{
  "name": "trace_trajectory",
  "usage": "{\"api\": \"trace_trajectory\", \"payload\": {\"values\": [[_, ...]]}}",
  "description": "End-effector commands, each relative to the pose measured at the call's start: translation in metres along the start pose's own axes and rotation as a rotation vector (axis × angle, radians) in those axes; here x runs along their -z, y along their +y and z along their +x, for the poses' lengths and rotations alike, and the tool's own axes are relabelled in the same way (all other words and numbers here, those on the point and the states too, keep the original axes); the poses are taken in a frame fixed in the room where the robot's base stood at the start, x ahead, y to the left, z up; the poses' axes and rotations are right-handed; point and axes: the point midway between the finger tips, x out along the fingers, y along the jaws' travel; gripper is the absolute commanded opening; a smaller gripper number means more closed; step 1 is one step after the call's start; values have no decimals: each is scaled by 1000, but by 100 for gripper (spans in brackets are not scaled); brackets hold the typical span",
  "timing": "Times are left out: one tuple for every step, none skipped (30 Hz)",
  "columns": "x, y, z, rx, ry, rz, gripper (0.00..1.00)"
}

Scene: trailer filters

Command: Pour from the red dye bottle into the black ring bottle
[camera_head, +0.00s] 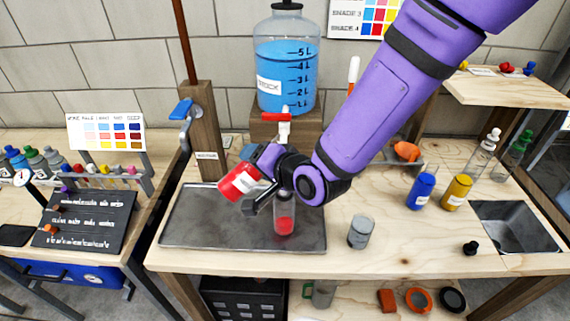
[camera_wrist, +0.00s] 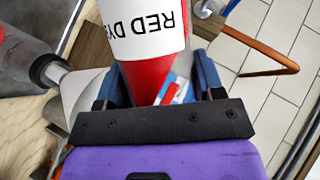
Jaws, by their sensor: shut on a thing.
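My gripper (camera_head: 258,180) is shut on the red dye bottle (camera_head: 240,183), a red bottle with a white label, and holds it strongly tilted above the grey tray. In the wrist view the red dye bottle (camera_wrist: 150,45) fills the space between the fingers (camera_wrist: 158,90), its "RED DYE" label upside down. A clear bottle with red liquid in its bottom (camera_head: 284,222) stands upright on the tray, just right of and below the held bottle. The wrist view shows a clear bottle with a black ring (camera_wrist: 45,70) beside the held bottle. My gripper hides the upper part of the standing bottle in the head view; any stream is not visible.
A blue stock jug (camera_head: 287,75) with a red tap stands behind the tray (camera_head: 190,235). A glass beaker (camera_head: 360,232) and a small black stopper (camera_head: 470,248) are to the right. Blue (camera_head: 421,191) and yellow (camera_head: 457,192) bottles stand near the sink (camera_head: 520,235).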

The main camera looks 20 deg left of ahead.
Motion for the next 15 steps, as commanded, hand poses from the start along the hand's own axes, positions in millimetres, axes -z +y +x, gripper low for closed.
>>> {"api": "trace_trajectory", "payload": {"values": [[0, 0, 0, 2, 0, 2, 22], [0, 0, 0, 3, 0, 4, 22], [0, 0, 0, 4, -1, 6, 22], [0, 0, 0, 4, -1, 7, 22], [0, 0, 0, 5, -2, 9, 22], [0, 0, 0, 6, -2, 11, 22], [0, 0, 0, 6, -3, 13, 22], [0, 0, 0, 7, -3, 15, 22], [0, 0, 0, 8, -4, 17, 22], [0, 0, 0, 9, -4, 19, 22], [-1, 0, 0, 10, -5, 20, 22], [-1, 0, 0, 10, -6, 22, 22], [-1, 0, 0, 11, -6, 24, 22], [-1, 0, 0, 12, -6, 26, 22], [-1, 0, 1, 13, -7, 27, 22]]}}
